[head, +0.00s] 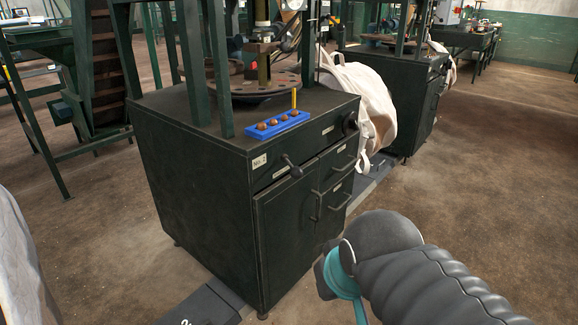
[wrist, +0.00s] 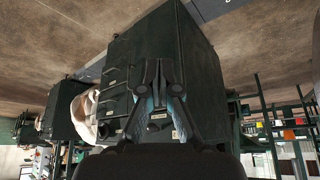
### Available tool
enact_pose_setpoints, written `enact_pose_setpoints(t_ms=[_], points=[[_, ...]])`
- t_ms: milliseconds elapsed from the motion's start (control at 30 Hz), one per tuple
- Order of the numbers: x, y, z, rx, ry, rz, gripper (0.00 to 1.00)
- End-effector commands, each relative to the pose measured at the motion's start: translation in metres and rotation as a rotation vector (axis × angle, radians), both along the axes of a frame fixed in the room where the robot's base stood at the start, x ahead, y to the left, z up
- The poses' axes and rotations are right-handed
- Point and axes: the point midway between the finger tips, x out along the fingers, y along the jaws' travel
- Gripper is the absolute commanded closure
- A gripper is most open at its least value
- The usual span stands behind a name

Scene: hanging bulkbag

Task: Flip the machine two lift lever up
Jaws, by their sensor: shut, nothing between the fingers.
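The machine two cabinet (head: 200,185) is a dark green metal box with a "No.2" label (head: 260,162) at its front corner. A small black lever (head: 291,165) sits on its upper front panel beside the label, tilted with one end toward upper left. In the wrist view, which looks upside down, the cabinet (wrist: 190,55) fills the middle. A dark knob, likely the lever (wrist: 153,127), shows between my fingers in that picture. My gripper (wrist: 161,77) is shut and empty, in front of the cabinet and seemingly apart from it.
A blue tray (head: 277,125) with several brown balls and a yellow stick stands on the cabinet top. A round black knob (head: 349,123) and drawer handles are on the front. A white bulk bag (head: 362,95) hangs behind. The brown floor (head: 480,180) at right is clear.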

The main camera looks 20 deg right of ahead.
Motion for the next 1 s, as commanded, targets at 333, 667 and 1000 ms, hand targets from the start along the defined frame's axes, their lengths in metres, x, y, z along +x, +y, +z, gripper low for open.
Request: enact_pose_setpoints(t_ms=[333,667,1000], points=[[0.017,0.000,0.015,-0.071,0.031,0.111,1.00],[0.108,0.010,0.076,-0.422,0.206,0.690,1.00],[0.214,0.043,0.110,-0.738,0.438,1.310,1.00]])
